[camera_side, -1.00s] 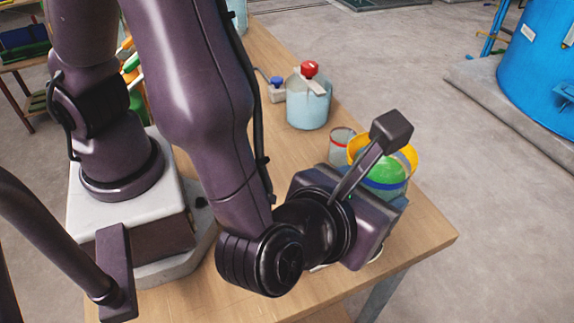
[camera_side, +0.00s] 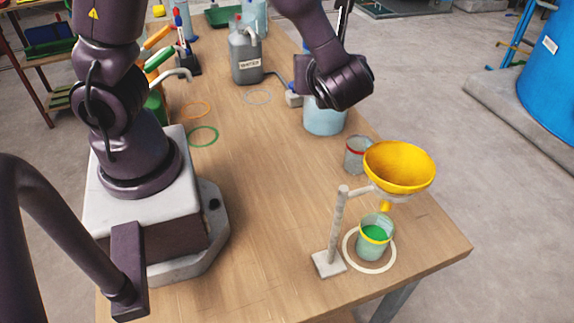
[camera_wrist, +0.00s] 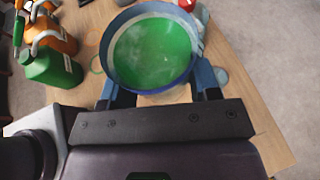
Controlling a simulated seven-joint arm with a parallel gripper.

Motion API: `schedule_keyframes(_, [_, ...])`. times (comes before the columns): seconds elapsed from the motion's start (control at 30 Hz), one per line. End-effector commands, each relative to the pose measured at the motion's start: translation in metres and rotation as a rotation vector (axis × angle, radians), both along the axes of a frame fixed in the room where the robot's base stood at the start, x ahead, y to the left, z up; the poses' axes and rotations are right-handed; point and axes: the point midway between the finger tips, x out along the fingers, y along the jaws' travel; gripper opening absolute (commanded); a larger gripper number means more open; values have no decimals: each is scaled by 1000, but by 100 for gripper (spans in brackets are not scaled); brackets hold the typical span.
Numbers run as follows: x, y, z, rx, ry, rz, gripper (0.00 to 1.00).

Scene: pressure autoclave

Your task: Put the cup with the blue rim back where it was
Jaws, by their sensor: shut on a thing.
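The cup with the blue rim (camera_wrist: 112,62) fills the upper middle of the wrist view, with green contents inside. My gripper (camera_wrist: 155,78) is shut on it, one blue finger on each side. A pale blue-grey ring (camera_side: 258,97) marks an empty spot on the table by the grey canister. An orange ring (camera_side: 195,110) and a green ring (camera_side: 203,136) are also bare.
A cup with a yellow rim (camera_side: 374,240) holding green stands within a white ring (camera_side: 347,262), under a yellow funnel (camera_side: 400,166) on a stand. The middle of the table (camera_side: 265,190) is clear.

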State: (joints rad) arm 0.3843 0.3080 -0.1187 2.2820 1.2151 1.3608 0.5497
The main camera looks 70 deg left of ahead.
Motion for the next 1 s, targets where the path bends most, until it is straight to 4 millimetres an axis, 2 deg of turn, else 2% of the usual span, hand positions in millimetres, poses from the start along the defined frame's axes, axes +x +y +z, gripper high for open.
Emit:
schedule_keyframes(0.03, [-4,16,0,3,0,58,31])
schedule_keyframes(0.1, [-10,32,1,5,-2,125,31])
schedule_keyframes(0.3, [-27,67,1,11,-3,273,31])
schedule_keyframes(0.37, [-31,73,-2,14,0,299,31])
schedule_keyframes(0.67, [-29,70,-53,16,5,287,31])
schedule_keyframes(1.0, [-30,70,-139,15,5,287,31])
